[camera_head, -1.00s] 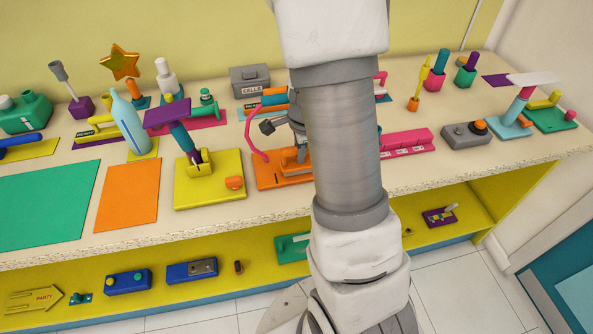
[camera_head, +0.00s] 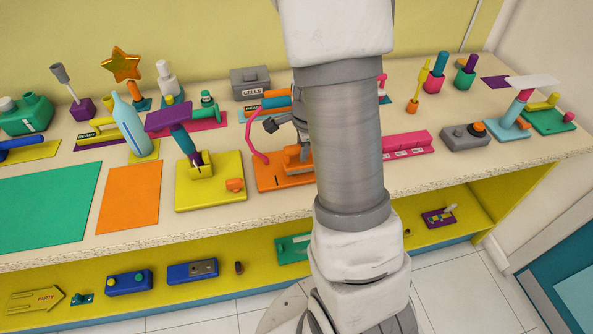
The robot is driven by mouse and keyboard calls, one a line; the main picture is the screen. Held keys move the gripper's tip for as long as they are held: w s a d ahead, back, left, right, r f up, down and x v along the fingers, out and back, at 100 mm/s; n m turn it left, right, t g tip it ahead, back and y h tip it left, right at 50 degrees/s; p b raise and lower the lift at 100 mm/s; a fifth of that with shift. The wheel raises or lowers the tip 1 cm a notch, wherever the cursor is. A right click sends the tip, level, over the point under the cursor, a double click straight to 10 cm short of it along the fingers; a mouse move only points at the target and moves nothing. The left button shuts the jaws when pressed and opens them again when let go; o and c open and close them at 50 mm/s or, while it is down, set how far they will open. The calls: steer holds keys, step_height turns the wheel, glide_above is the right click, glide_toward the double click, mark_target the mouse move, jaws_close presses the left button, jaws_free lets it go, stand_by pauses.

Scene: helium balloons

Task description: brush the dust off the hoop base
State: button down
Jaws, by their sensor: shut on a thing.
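An orange base plate (camera_head: 268,179) lies near the front edge of the bench, with a thin pink curved hoop (camera_head: 249,140) rising at its left side. My gripper (camera_head: 297,140) is mostly hidden behind my own arm, with only some grey parts showing at its left. It is low over the base plate and shut on an orange block-like thing, taken as the brush (camera_head: 294,156), at the plate's right part. My arm hides the rest of it, so I cannot tell whether it touches the plate. No dust can be made out at this size.
A yellow base (camera_head: 211,190) with a purple-topped post stands just left. A grey CELLS box (camera_head: 250,83) and an orange cylinder are behind. A pink block (camera_head: 407,144) stands to the right. Orange and green mats at the left are bare.

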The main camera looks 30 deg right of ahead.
step_height(320, 180, up, 7)
steer(key=p, duration=0.7)
steer(key=shift+r, duration=0.15)
steer(key=shift+s, duration=0.1)
